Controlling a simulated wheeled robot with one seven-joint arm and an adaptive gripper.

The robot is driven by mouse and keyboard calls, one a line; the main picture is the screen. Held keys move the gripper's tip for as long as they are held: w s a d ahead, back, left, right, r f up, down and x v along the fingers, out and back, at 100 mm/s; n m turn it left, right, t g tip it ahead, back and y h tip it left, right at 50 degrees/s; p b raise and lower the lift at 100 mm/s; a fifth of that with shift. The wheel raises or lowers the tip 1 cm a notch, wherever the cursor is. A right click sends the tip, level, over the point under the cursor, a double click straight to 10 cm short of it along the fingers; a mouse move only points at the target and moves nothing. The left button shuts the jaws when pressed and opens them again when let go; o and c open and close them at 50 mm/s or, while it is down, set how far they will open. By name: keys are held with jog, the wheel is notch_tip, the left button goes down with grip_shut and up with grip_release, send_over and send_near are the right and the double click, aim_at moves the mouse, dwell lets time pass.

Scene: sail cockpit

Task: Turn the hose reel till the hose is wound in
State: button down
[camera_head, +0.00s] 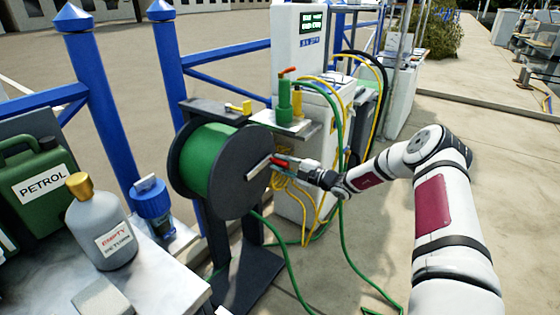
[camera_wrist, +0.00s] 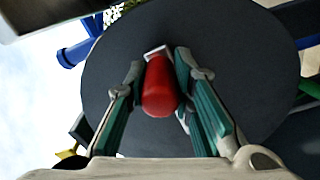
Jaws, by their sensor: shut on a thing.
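The hose reel (camera_head: 232,188) stands upright on a dark stand, with a dark round side plate and green hose wound on its drum (camera_head: 206,152). In the wrist view the side plate (camera_wrist: 225,60) fills most of the picture. A red crank handle (camera_wrist: 159,86) sticks out from the plate and sits between the fingers of my gripper (camera_wrist: 160,95). In the head view my gripper (camera_head: 300,168) is at the red handle (camera_head: 281,160), right of the reel's centre, shut on it. Green hose (camera_head: 345,252) trails from the reel over the ground to the right.
A white pedestal (camera_head: 300,45) with a screen and yellow and green lines stands behind the reel. A petrol can (camera_head: 40,185), a grey bottle (camera_head: 100,230) and a blue-capped jar (camera_head: 152,205) are at left. Blue posts (camera_head: 100,95) rise behind.

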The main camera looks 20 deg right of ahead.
jog(key=shift+d+f+b, duration=0.1)
jog(key=shift+f+b, duration=0.35)
jog(key=shift+f, duration=1)
jog(key=c, duration=1.4)
grip_release()
jog(key=shift+o, duration=0.2)
jog(key=shift+s, duration=0.1)
jog(key=v, duration=1.1)
jog(key=shift+s+d, duration=0.2)
jog(key=shift+s, duration=0.15)
